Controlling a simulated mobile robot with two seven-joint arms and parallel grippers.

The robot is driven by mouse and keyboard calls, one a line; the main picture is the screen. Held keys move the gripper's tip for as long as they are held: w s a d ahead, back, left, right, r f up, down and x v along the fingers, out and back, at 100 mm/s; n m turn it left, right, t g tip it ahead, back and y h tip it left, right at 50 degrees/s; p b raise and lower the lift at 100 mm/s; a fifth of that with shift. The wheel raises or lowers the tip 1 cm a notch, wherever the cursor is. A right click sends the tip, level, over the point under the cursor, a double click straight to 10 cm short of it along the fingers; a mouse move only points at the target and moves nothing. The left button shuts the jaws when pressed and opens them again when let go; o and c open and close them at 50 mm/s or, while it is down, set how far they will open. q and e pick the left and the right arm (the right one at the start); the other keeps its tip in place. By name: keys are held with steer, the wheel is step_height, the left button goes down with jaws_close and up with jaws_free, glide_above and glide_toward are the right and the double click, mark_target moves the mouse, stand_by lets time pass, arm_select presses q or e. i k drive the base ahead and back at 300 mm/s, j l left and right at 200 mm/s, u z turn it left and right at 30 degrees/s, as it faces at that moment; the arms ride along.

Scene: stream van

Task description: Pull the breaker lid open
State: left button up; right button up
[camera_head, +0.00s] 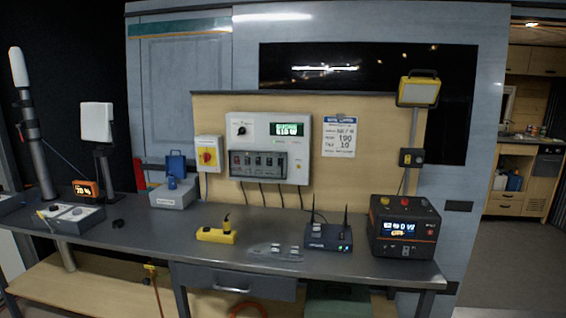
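The breaker lid (258,165) is a dark, see-through cover low on a white wall panel (268,120). It appears closed, lying flat over a row of breaker switches that show faintly through it. The panel hangs on a wooden backboard behind the bench and has a black knob at its upper left and a green lit display (287,129) at its upper right. Neither of my grippers is in view, and nothing touches the lid.
On the grey bench (215,260) stand a yellow power strip (216,236), a black router (328,236) with antennas, a black power unit (403,230) and a grey box (173,195). A yellow-red switch box (208,154) hangs left of the panel. Cables hang below it.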

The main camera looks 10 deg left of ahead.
mark_target(230, 168)
steer(key=i+j+z, duration=0.15)
steer(key=i+j, duration=0.15)
steer(key=i, duration=0.25)
steer(key=i+j+z, duration=0.15)
steer(key=i+j, duration=0.2)
steer(key=i, duration=0.25)
